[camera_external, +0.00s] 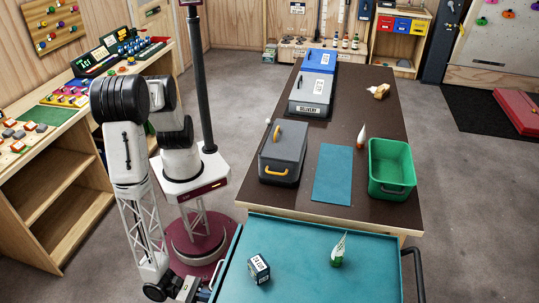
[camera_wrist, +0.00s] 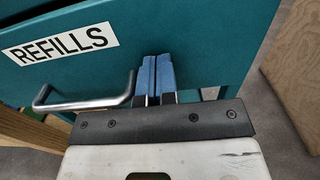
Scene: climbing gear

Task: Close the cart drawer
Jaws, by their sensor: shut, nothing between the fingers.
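The teal cart (camera_external: 310,265) stands at the bottom of the external view. In the wrist view, its teal drawer front (camera_wrist: 195,35) carries a white REFILLS label (camera_wrist: 62,44). A metal bar handle (camera_wrist: 90,103) sticks out below the label. My gripper (camera_wrist: 157,62) has its two blue fingertips together and empty, in front of the drawer front and just right of the handle's end. I cannot tell whether the tips touch the front. In the external view my gripper (camera_external: 207,292) is low at the cart's left side. How far the drawer stands out is hidden there.
On the cart top are a dark labelled box (camera_external: 259,269) and a green-and-white tube (camera_external: 338,250). A black push handle (camera_external: 417,265) is at the cart's right. A brown table (camera_external: 345,90) adjoins behind. A wooden shelf (camera_external: 60,190) stands left; grey floor lies between.

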